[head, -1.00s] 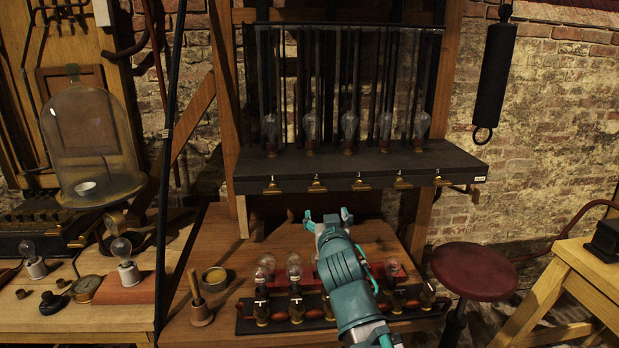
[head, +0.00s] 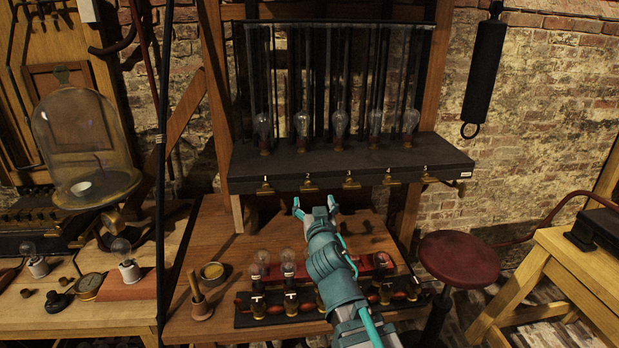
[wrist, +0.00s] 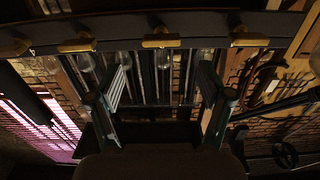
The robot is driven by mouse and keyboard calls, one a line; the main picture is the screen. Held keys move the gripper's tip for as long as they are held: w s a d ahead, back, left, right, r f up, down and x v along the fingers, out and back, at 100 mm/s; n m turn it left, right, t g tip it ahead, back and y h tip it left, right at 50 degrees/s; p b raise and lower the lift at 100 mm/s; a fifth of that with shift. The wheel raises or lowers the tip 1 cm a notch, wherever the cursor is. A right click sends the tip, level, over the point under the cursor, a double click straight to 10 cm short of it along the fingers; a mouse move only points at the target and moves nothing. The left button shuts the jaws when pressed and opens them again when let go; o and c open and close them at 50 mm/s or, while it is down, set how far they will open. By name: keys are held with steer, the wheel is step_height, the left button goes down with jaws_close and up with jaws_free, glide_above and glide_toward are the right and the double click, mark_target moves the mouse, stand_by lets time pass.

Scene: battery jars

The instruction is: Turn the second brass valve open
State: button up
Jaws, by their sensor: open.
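Several brass valves sit in a row along the front edge of the dark shelf (head: 350,160). The second brass valve (head: 309,186) from the left is below the second glass bulb. My gripper (head: 315,207) is open and empty, just below the shelf edge, with its tips close under the second valve and apart from it. In the wrist view the shelf runs along the top, seemingly upside down. A brass valve (wrist: 161,42) there lies between and beyond the spread fingers (wrist: 163,90); its number cannot be read.
The first valve (head: 265,187) and third valve (head: 351,181) flank the second. Below my arm stands a dark rack (head: 257,315) with bulbs on the wooden table (head: 225,250). A red stool (head: 459,257) is at right, a glass dome (head: 85,140) at left.

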mark_target(310, 190)
steer(key=w, duration=0.2)
steer(key=w+a+p, duration=0.1)
steer(key=w, duration=0.2)
steer(key=w+p, duration=0.1)
steer(key=w, duration=0.2)
steer(key=shift+w+a, duration=0.15)
steer(key=shift+a, duration=0.25)
steer(key=c, duration=1.2)
steer(key=shift+o, duration=0.2)
